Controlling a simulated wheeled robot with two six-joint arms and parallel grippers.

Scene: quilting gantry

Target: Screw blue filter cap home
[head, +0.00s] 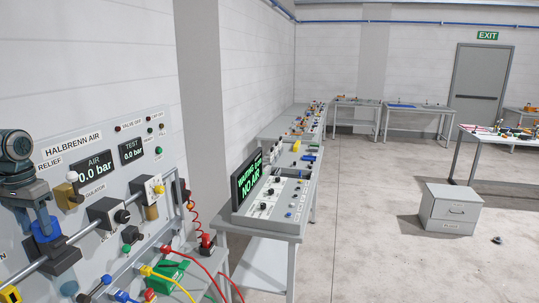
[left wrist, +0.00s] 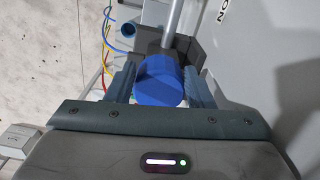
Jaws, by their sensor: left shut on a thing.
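The blue filter cap (left wrist: 158,82) is a short, faceted blue cylinder in the left wrist view. My left gripper (left wrist: 160,88) is shut on it, with one ribbed finger on each side. In the head view the left gripper (head: 43,222) points down at the left edge, and the blue cap (head: 46,236) shows between its fingers. Just below the cap is a dark grey block (head: 62,260) on the metal pipe (head: 78,245). The cap appears to sit at this block; the thread is hidden, so I cannot tell how deep it is. My right gripper is not in view.
The wall panel (head: 120,150) has gauges reading 0.0 bar and a regulator (head: 108,214) on the pipe. Coloured hoses (head: 170,278) run below. A screen (head: 247,181) reads "NO AIR". A grey cabinet (head: 450,210) stands on open floor to the right.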

